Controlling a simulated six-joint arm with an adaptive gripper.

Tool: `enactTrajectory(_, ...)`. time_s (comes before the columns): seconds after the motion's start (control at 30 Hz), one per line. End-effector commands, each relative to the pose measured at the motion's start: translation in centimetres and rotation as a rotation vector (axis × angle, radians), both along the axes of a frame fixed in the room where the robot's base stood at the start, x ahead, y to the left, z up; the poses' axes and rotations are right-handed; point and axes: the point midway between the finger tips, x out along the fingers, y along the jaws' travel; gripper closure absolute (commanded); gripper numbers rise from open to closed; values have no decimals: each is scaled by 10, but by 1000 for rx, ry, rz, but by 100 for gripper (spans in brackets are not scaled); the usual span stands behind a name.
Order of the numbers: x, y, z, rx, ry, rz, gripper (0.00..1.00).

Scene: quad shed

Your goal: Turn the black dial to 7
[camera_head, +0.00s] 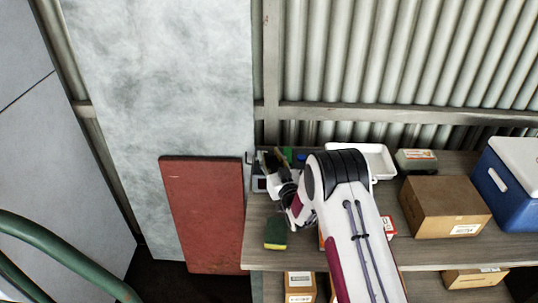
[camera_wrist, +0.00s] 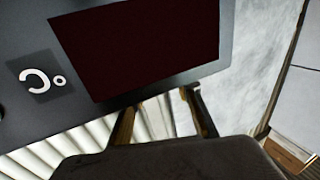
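The black dial does not show clearly in either view. In the wrist view a dark grey panel (camera_wrist: 80,118) fills the upper left, with a dark red display window (camera_wrist: 140,45) and an upside-down "°C" mark (camera_wrist: 43,78). A small dark shape at the panel's left edge is too cut off to identify. My gripper (camera_wrist: 158,104) is open, with its two fingers apart just below the panel's edge and nothing seen between them.
On the wooden bench (camera_head: 445,252) are a green-and-yellow sponge (camera_head: 276,232), a white tray (camera_head: 378,158), a cardboard box (camera_head: 444,207) and a blue cooler (camera_head: 508,190). A red board (camera_head: 205,215) leans left of the bench. Boxes sit on the shelf below.

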Motion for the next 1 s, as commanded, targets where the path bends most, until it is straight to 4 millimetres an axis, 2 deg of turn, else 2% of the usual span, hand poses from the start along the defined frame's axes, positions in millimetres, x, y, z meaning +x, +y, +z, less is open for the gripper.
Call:
enactTrajectory(0.17,-14,-6,1,0,1,0,67)
enactTrajectory(0.7,-14,-5,60,1,-2,0,67)
enactTrajectory(1.0,-14,-5,71,0,0,0,67)
